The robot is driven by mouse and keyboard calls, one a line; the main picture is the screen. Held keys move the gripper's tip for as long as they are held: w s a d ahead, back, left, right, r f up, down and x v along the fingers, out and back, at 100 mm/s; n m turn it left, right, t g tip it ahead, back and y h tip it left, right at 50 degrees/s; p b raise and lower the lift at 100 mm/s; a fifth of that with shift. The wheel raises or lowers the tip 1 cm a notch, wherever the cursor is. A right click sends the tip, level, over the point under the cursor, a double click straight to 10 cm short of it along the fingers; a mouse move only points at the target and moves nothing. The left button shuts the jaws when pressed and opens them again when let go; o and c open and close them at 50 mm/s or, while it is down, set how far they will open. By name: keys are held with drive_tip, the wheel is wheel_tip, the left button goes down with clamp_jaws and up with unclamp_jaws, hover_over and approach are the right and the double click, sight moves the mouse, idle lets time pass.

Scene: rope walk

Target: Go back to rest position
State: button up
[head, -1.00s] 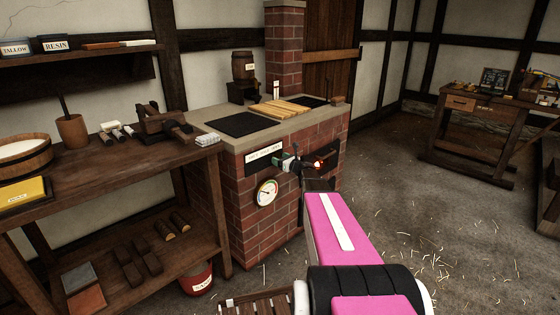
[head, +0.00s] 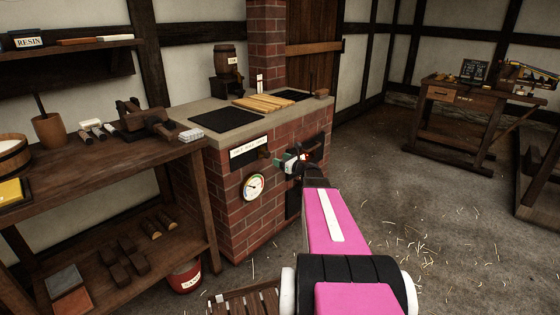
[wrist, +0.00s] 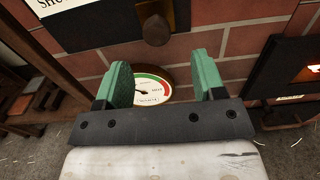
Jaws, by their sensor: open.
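My gripper (head: 286,164) is at the end of my pink arm, in front of the brick stove (head: 245,205). In the wrist view its two green fingers (wrist: 164,82) stand wide apart with nothing between them. Beyond them is the stove's brick front with a round dial gauge (wrist: 150,88), partly hidden by the left finger and the gripper's dark bar. I cannot tell exactly how far the fingers are from the bricks.
A wooden workbench (head: 110,165) with tools stands at the left, with a red bucket (head: 186,276) beneath. A slatted wooden thing (head: 245,303) is low in front. Another table (head: 460,100) stands at the back right. The straw-strewn floor (head: 430,215) between is mostly open.

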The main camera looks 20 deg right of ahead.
drive_tip(key=shift+a, duration=0.1)
drive_tip(key=s+a+f+n+g, duration=0.4)
drive_tip(key=s+a+n+g, duration=0.1)
drive_tip(key=s+a+n, duration=0.35)
drive_tip(key=s+a+f+n+g, duration=0.4)
drive_tip(key=s+a+n+g, duration=0.1)
drive_tip(key=s+a+n, duration=0.3)
drive_tip(key=s+a+f+n+g+h, duration=0.1)
drive_tip(key=s+f+n+g+h, duration=0.1)
drive_tip(key=s+n+g+h, duration=0.3)
drive_tip(key=s+n+h, duration=0.4)
drive_tip(key=s+n, duration=0.4)
drive_tip(key=s, duration=0.1)
drive_tip(key=shift+a+f+g, duration=0.3)
drive_tip(key=shift+a, duration=0.1)
